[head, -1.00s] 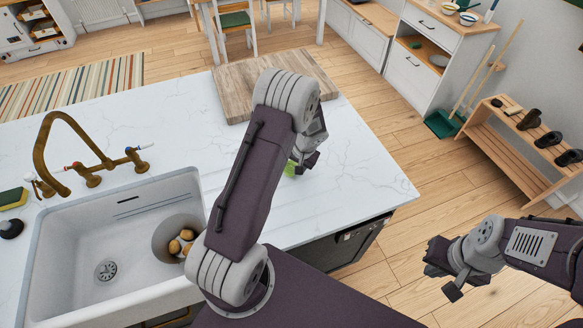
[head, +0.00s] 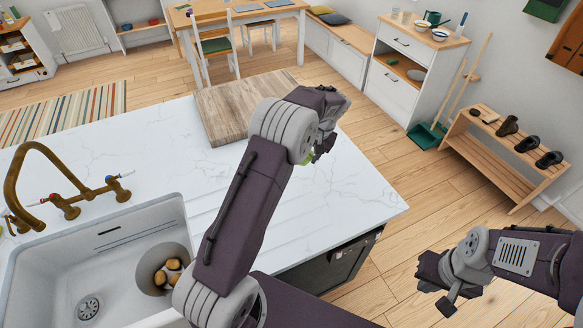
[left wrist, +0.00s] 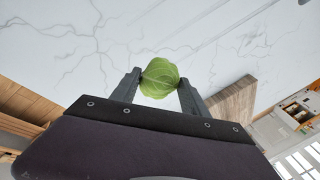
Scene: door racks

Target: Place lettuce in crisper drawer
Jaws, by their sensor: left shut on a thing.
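A round green lettuce (left wrist: 160,78) is between the two fingers of my left gripper (left wrist: 158,88) in the left wrist view. The fingers touch it on both sides. In the head view a small piece of the lettuce (head: 308,158) shows beside my left gripper (head: 322,150), which is over the white counter near its right edge; the arm hides most of it. My right gripper (head: 440,285) is over the wooden floor at the lower right, and nothing shows in it. Its finger gap is not clear. No crisper drawer is recognisable in view.
A white marble counter (head: 345,205) carries a wooden board (head: 225,105) and a sink (head: 50,265) with a bowl of potatoes (head: 168,272). A wooden shoe rack (head: 505,165) and a white cabinet (head: 400,85) stand at the right.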

